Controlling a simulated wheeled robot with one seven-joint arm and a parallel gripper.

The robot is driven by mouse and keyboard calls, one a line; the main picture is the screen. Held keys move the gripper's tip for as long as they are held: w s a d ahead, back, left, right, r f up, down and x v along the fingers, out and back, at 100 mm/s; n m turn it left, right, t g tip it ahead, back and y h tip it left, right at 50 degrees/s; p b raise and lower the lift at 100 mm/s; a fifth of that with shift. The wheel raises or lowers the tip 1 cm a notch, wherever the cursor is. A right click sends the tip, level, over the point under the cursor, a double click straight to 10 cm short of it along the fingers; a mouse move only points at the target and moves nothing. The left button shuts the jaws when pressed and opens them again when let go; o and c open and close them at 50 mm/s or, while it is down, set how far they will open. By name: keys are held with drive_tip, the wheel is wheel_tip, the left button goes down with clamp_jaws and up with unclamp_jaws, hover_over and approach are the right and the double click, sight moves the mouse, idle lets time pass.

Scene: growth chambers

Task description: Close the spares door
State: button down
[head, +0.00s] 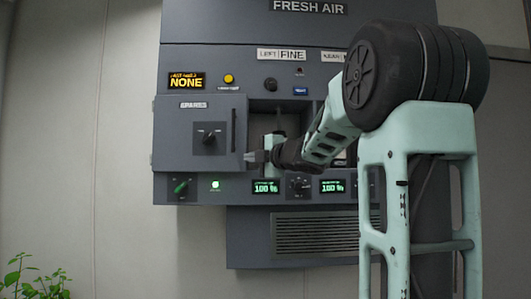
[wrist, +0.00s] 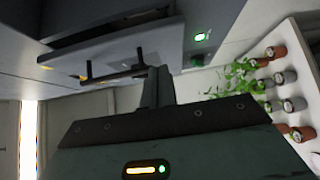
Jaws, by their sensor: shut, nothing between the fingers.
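The spares door (head: 173,130) is a dark grey panel at the left of the chamber front, with a "SPARES" label, a black knob and a vertical bar handle (head: 234,130) near its right edge. It stands out from the front, ajar. In the wrist view the door (wrist: 150,50) is a tilted slab with a dark gap behind it, and the handle (wrist: 115,74) shows on its face. My gripper (head: 252,157) is shut and empty, just by the door's lower right edge. In the wrist view its fingers (wrist: 158,85) are together beside the handle; contact cannot be told.
An open recess (head: 263,125) lies right of the door, partly behind my arm. Below are a green switch (head: 181,187), a green light (head: 215,185) and a 100% display (head: 266,187). A plant (head: 35,278) is at lower left; a white rack (wrist: 290,60) holds several pots.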

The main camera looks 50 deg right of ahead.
drive_tip(key=w+d+p, duration=0.1)
drive_tip(key=w+d, duration=0.2)
drive_tip(key=shift+w+p, duration=0.15)
drive_tip(key=shift+p, duration=0.25)
drive_tip(key=shift+w+d, duration=0.15)
drive_tip(key=shift+d, duration=0.05)
drive_tip(key=d, duration=0.1)
drive_tip(key=w+d, duration=0.1)
drive_tip(key=shift+w+d+r, duration=0.2)
drive_tip(key=shift+d, duration=0.1)
